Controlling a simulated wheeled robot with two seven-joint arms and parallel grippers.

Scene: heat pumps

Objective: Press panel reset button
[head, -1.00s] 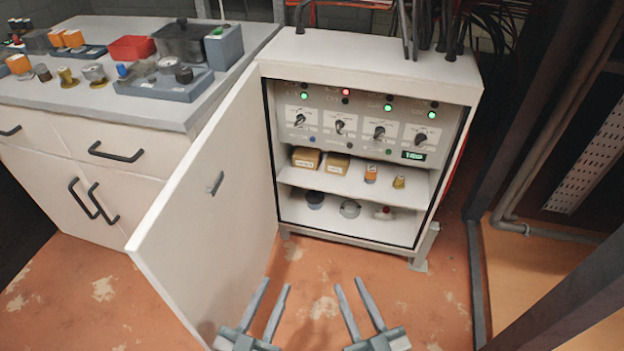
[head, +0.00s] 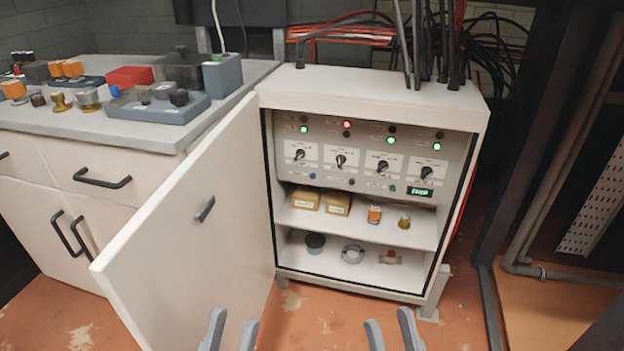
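The control panel (head: 323,170) sits in the upper part of an open white cabinet (head: 385,84). Below its row of rotary switches is a row of small buttons: a blue one (head: 312,176), a dark one (head: 351,182) and a green one (head: 392,187). Their labels are too small to read, so I cannot tell which is reset. A green-lit display (head: 405,192) is at the panel's lower right. My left gripper (head: 232,320) and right gripper (head: 389,320) show only fingertips at the bottom edge. Both are open and empty, in front of the cabinet and apart from it.
The cabinet door (head: 185,225) stands open at the left. A counter (head: 95,122) with trays and parts is at the left. A dark frame post (head: 535,130) stands at the right.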

